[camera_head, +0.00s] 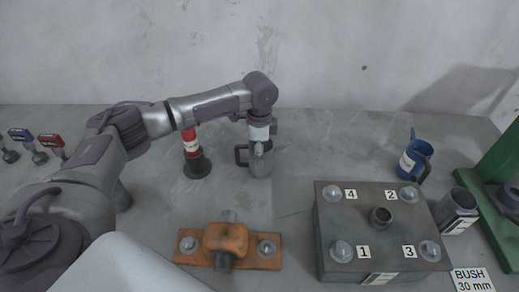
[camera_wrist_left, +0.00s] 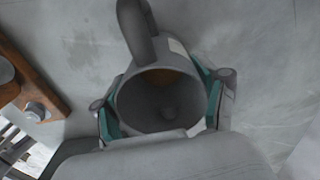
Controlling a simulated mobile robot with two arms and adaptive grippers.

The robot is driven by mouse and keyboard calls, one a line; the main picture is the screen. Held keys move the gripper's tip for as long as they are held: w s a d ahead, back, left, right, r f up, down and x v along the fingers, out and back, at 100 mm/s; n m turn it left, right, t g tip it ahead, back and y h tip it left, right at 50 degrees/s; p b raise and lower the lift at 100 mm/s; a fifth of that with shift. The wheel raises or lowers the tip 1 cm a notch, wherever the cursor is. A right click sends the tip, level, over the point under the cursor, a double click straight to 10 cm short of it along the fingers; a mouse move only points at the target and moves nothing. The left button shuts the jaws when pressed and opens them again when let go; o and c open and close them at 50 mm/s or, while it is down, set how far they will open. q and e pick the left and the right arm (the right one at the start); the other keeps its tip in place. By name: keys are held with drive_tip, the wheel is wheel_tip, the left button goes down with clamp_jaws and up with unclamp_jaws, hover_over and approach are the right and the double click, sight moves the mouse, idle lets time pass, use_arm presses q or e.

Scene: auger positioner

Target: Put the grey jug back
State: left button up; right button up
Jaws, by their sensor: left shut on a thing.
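The grey jug (camera_head: 262,163) is towards the back middle of the table, with its dark handle pointing left in the head view. My left gripper (camera_head: 260,143) comes down on it from above and is shut on it. In the left wrist view the jug (camera_wrist_left: 128,106) shows its round open mouth and its handle, with the fingers of my left gripper (camera_wrist_left: 163,112) on either side of its body. The inside looks dark with a brownish patch. I cannot tell whether its base touches the table. My right gripper is not in view.
A red and black canister (camera_head: 193,160) stands left of the jug. An orange fixture (camera_head: 268,263) lies in front. A numbered steel block (camera_head: 340,220), a blue jug (camera_head: 418,155), a grey container (camera_head: 455,207) and a green machine (camera_head: 495,175) are on the right. Table between jug and block is clear.

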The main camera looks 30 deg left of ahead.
use_arm(q)
drive_tip(key=shift+d, duration=0.1)
drive_tip(key=o, duration=1.5)
wheel_tip(320, 180, up, 11)
drive_tip(key=shift+f+b, duration=0.1)
drive_tip(key=shift+b, duration=1)
drive_tip(key=shift+r, duration=0.7)
